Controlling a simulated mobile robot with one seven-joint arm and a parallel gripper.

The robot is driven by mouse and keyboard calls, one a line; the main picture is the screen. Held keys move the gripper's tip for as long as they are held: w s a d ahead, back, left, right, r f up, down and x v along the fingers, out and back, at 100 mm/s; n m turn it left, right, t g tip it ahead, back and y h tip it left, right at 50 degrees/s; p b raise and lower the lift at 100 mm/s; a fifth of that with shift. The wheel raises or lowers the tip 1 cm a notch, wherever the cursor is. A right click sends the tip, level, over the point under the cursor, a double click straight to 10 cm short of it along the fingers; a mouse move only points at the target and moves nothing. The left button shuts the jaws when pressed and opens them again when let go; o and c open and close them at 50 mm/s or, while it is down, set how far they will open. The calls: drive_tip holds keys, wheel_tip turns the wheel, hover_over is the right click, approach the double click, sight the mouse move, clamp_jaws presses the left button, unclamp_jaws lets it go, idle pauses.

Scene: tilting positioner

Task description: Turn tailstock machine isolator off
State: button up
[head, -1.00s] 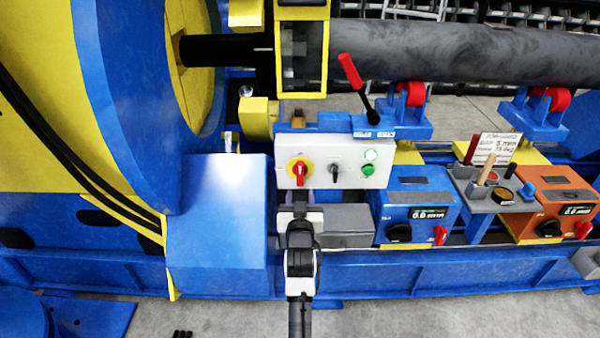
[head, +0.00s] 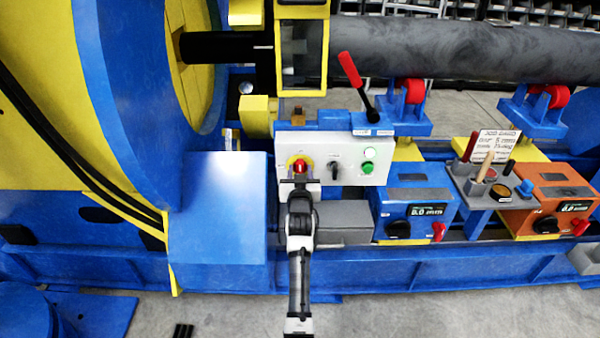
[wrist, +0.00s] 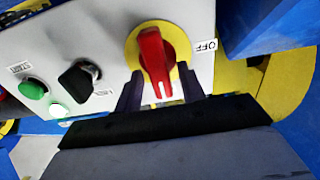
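The isolator is a red rotary handle (wrist: 153,62) on a yellow round plate (wrist: 181,45), set on a light grey control box (head: 345,174). In the head view the red handle (head: 300,166) is at the box's left end, its lower part hidden by my gripper. In the wrist view an OFF label (wrist: 206,46) is right of the plate, and the handle's marked end points down towards my gripper. My gripper (wrist: 160,92) is open, with one dark finger on each side of that end. Gaps show between the handle and both fingers.
On the same box are a black selector switch (wrist: 79,78), a green START button (wrist: 33,88) and a lit green lamp (wrist: 58,110). A blue cover (head: 218,210) stands close on the left. A blue unit (head: 412,205) with a display is on the right.

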clamp_jaws()
drive_tip(key=shift+n, duration=0.3)
drive_tip(key=n, duration=0.2)
drive_tip(key=n+b, duration=0.1)
drive_tip(key=shift+a+f+n, duration=0.1)
drive_tip(key=shift+a+n, duration=0.1)
drive_tip(key=shift+n, duration=0.2)
drive_tip(key=shift+a+f+n+p, duration=0.15)
drive_tip(key=shift+n+p, duration=0.1)
drive_tip(key=shift+n, duration=2)
drive_tip(key=shift+a+f+n+p, duration=0.1)
drive_tip(key=shift+f+n+p, duration=0.15)
drive_tip(key=shift+n, duration=2.05)
drive_tip(key=shift+a+f+n+p, duration=0.15)
drive_tip(key=shift+n+p, duration=0.15)
drive_tip(key=shift+n, duration=1.95)
